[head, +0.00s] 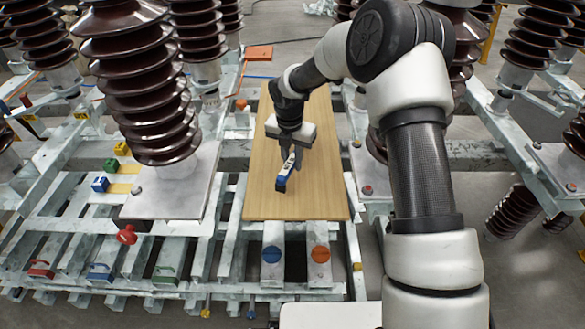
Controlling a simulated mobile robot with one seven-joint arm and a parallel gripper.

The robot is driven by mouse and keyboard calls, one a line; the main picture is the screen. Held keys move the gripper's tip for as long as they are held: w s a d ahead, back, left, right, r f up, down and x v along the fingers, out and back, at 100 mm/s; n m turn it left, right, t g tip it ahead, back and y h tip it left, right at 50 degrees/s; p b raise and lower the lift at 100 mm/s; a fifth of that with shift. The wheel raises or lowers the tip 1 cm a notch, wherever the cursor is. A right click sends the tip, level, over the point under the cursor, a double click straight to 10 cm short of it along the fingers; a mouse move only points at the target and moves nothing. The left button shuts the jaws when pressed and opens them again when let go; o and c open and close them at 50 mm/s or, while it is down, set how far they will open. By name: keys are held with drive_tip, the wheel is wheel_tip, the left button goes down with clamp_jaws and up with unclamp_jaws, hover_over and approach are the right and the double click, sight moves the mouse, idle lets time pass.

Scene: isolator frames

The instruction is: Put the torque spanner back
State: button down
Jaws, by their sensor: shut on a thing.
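My gripper (288,152) points down over the wooden board (320,190) near the middle of the head view. It is shut on a small tool with a white and blue body and a dark end (283,178), which I take to be the torque spanner. The tool is tilted, its dark end toward the bottom of the picture. I cannot tell whether it touches the board. The gripper hides part of the tool. No marked place for the spanner can be made out.
Tall brown ribbed insulators (140,85) stand on the left and at the back. Blue (272,254) and orange (320,254) discs sit on the metal frame before the board. Coloured blocks (100,184) and handles (101,271) are at left. The board's lower right is clear.

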drive_tip(key=shift+f, duration=1.2)
drive_tip(key=shift+f, duration=0.15)
drive_tip(key=c, duration=1.6)
unclamp_jaws()
drive_tip(key=shift+f, duration=0.1)
drive_tip(key=shift+o, duration=0.2)
